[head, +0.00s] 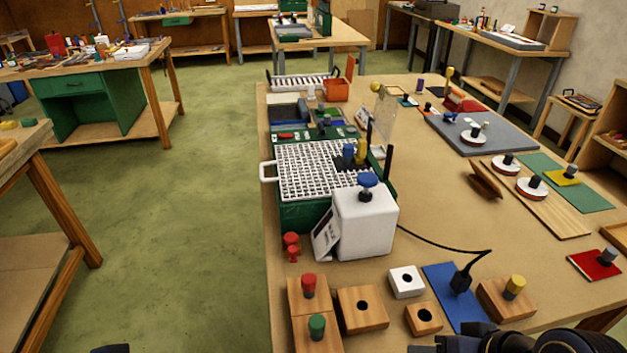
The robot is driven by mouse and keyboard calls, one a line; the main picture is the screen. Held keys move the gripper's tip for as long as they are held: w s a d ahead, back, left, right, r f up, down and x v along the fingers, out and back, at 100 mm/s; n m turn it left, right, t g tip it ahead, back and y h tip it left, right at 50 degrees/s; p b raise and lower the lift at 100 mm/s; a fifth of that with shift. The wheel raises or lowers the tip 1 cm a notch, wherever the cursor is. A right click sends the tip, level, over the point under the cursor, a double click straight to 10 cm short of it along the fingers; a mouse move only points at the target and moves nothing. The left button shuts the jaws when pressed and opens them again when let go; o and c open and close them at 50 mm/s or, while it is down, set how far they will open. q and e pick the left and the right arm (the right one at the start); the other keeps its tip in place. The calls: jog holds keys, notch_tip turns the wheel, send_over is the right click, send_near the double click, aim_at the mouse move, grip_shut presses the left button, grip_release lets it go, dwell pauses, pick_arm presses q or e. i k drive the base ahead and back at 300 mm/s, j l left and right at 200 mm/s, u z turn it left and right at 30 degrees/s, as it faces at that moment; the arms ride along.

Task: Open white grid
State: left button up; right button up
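The white grid (300,172) lies flat over a green box-like base (303,217) on the bench. A white loop handle (265,172) sticks out from its left side. Both grippers are away from the grid. Black parts of my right arm show at the bottom right edge, and the state of its fingers cannot be made out. Only a small dark bit shows at the bottom left edge, and no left gripper can be made out. A white box with a blue knob (366,221) stands in front of the grid and hides part of its near right side.
Blue and yellow knobbed pieces (361,151) stand at the grid's right. Red knobs (291,243) stand at the bench's left edge. Wooden blocks (362,310) and a blue mat (452,288) with a black plug lie in front. A black cable crosses the right. The floor at left is clear.

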aim_at(287, 148)
jog(key=k+j+z, duration=0.15)
jog(key=j, duration=0.35)
jog(key=j+z, duration=0.15)
jog(key=j, duration=0.3)
jog(key=i+j, duration=0.15)
jog(key=j, duration=0.15)
jog(key=i+j+z, duration=0.1)
jog(key=i+j, duration=0.25)
jog(key=j, duration=0.25)
jog(key=i+j+z, duration=0.1)
jog(key=j, duration=0.25)
jog(key=i, duration=0.05)
